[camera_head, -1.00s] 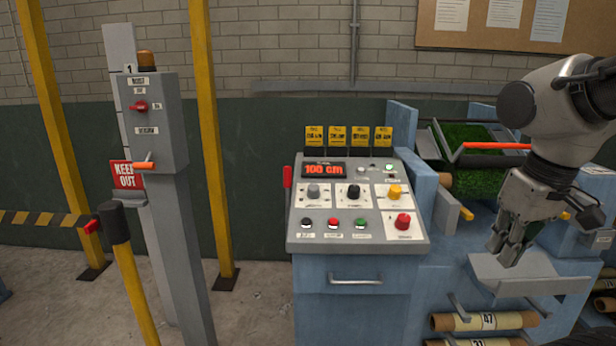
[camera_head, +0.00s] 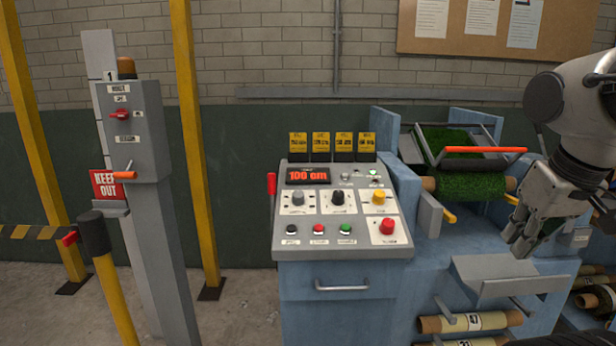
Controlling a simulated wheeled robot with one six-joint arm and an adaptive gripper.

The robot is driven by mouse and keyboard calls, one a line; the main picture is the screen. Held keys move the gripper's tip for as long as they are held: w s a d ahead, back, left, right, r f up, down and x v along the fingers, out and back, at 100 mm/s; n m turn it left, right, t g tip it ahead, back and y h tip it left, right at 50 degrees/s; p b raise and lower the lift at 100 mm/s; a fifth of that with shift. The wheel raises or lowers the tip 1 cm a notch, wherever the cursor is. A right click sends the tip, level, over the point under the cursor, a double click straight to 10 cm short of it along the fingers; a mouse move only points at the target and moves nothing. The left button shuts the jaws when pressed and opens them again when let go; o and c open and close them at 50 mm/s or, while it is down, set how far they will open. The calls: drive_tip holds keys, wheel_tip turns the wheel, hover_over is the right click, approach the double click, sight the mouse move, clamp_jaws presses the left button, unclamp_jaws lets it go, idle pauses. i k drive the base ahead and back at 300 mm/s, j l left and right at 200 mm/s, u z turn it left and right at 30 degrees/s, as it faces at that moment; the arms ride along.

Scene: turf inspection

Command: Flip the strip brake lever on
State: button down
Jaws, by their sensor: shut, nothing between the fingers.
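No label marks the strip brake lever, so I cannot tell for certain which lever it is. A second small yellow lever (camera_head: 510,199) shows right of the roll, close to my arm. A red handle (camera_head: 271,184) stands upright on the console's left side. My gripper (camera_head: 521,246) points down at the right, shut and empty, in front of the machine and above the grey tray (camera_head: 510,278). It appears apart from both yellow levers.
The console (camera_head: 340,222) has knobs, buttons and a red display reading 100 cm. An orange-red bar (camera_head: 486,150) crosses the turf frame. A grey post (camera_head: 150,215) with an orange handle (camera_head: 125,175) and a yellow bollard (camera_head: 112,285) stand left. Labelled tubes (camera_head: 470,322) lie below the tray.

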sight(271, 177)
drive_tip(key=i+j, duration=0.15)
drive_tip(key=j, duration=0.25)
drive_tip(key=i+j, duration=0.15)
drive_tip(key=j, duration=0.25)
drive_tip(key=i+j, duration=0.15)
drive_tip(key=j, duration=0.25)
drive_tip(key=i+j, duration=0.15)
drive_tip(key=j, duration=0.25)
drive_tip(key=z, duration=0.05)
